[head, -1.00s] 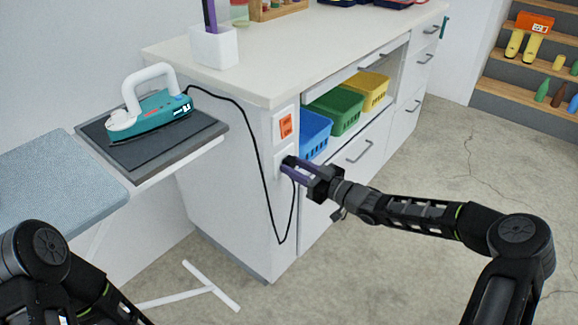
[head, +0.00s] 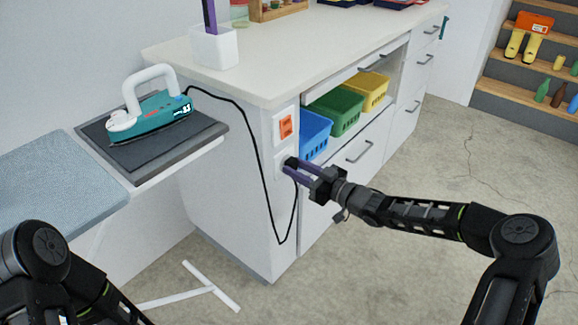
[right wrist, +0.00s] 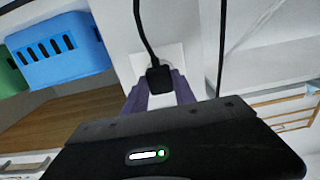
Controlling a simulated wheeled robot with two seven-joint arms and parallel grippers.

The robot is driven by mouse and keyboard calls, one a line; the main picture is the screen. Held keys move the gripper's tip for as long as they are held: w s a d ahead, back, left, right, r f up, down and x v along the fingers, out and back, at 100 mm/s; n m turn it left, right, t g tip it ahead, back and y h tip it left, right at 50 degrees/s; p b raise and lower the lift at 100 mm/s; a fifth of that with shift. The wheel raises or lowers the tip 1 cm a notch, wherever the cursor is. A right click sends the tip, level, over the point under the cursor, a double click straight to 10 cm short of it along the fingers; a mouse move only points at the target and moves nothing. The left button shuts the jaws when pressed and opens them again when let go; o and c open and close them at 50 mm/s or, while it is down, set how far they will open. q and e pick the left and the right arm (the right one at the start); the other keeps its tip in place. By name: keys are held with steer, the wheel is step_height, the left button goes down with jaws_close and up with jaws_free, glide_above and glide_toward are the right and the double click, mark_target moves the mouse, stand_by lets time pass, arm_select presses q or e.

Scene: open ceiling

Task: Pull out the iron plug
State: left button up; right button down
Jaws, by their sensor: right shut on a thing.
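The teal and white iron (head: 150,112) stands on the dark rest at the end of the ironing board. Its black cord (head: 262,160) hangs down the cabinet side, loops low and rises to the black plug (head: 288,161). The plug is at the lower white socket (head: 279,161) on the cabinet side. My right gripper (head: 291,167) is shut on the plug, its purple fingers on either side of it. In the right wrist view the plug (right wrist: 160,77) sits between the fingers, in front of the white socket plate (right wrist: 176,55). I cannot tell whether its prongs are still inside. My left gripper is out of view.
An orange switch (head: 286,126) is above the socket. Blue (head: 314,133), green (head: 338,108) and yellow (head: 371,88) baskets fill the open shelf to its right. The ironing board (head: 55,190) is at the left. The floor right of the cabinet is clear.

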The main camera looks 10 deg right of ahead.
mark_target(295, 167)
steer(key=shift+p+v, duration=0.75)
steer(key=shift+v, duration=1.9)
steer(key=shift+a, duration=0.1)
